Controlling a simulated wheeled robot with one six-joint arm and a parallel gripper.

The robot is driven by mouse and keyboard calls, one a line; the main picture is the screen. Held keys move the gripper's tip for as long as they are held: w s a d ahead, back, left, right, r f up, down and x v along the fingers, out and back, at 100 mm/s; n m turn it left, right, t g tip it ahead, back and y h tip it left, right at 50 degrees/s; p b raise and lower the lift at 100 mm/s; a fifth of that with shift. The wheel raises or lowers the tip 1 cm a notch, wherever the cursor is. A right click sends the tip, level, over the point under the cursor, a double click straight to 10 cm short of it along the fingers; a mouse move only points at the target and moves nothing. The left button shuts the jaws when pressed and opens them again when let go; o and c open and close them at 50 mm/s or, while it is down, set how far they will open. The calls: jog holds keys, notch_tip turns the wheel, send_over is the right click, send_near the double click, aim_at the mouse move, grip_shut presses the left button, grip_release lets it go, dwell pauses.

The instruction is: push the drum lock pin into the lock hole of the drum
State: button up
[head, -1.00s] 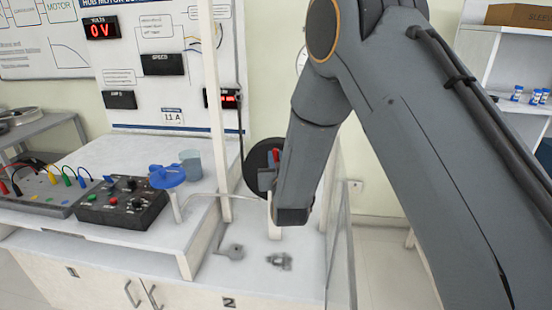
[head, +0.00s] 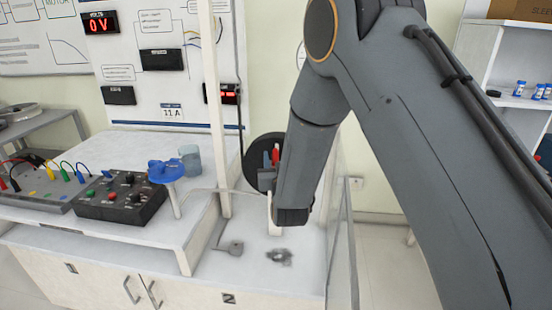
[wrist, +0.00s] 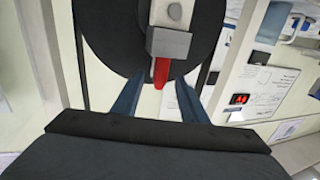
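The black round drum (head: 256,148) stands upright behind my forearm in the head view, which hides its right part. In the wrist view the drum (wrist: 108,40) fills the top, with a grey block (wrist: 168,42) in front of it. The red lock pin (wrist: 161,73) sticks out of the block towards my gripper; it also shows in the head view (head: 276,155). My gripper (wrist: 158,84) is open, with one blue finger on each side of the pin and a gap on both sides. The lock hole cannot be made out.
A clear panel (head: 341,240) stands at the bench's right edge and a white post (head: 214,110) to the left of the drum. Small grey metal parts (head: 279,257) lie on the bench below. A blue-topped stand (head: 166,172) and a control box (head: 122,198) are further left.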

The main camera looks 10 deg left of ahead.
jog(key=b+v, duration=0.1)
jog(key=v, duration=0.6)
jog(key=shift+s+b, duration=0.35)
jog(key=shift+d, duration=0.1)
